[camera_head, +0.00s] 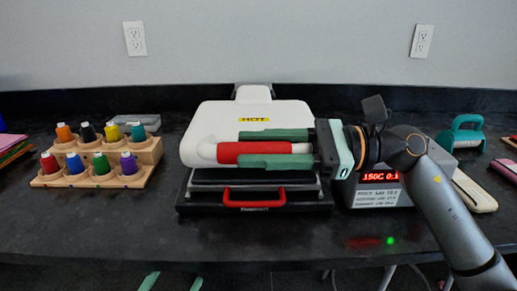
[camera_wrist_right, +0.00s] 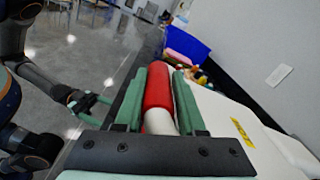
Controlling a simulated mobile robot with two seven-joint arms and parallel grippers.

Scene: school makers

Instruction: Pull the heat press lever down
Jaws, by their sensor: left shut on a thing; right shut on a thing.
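The heat press (camera_head: 210,130) is a white-topped machine with a yellow HOT label, standing on the dark counter. Its lever has a red grip (camera_head: 228,153), lying sideways across the front of the white top. My right gripper (camera_head: 276,148) reaches in from the right and is shut on the red grip, one green finger above and one below. In the right wrist view the red grip (camera_wrist_right: 158,88) lies between the two fingers. My left gripper (camera_head: 172,281) is low at the bottom edge, below the counter front. Its fingers are apart with nothing visible between them.
A red drawer handle (camera_head: 253,203) is on the press's lower front. A control box (camera_head: 378,190) with a red display stands right of it, partly behind my right arm. A wooden rack (camera_head: 105,170) of colored bottles stands left. The counter front is clear.

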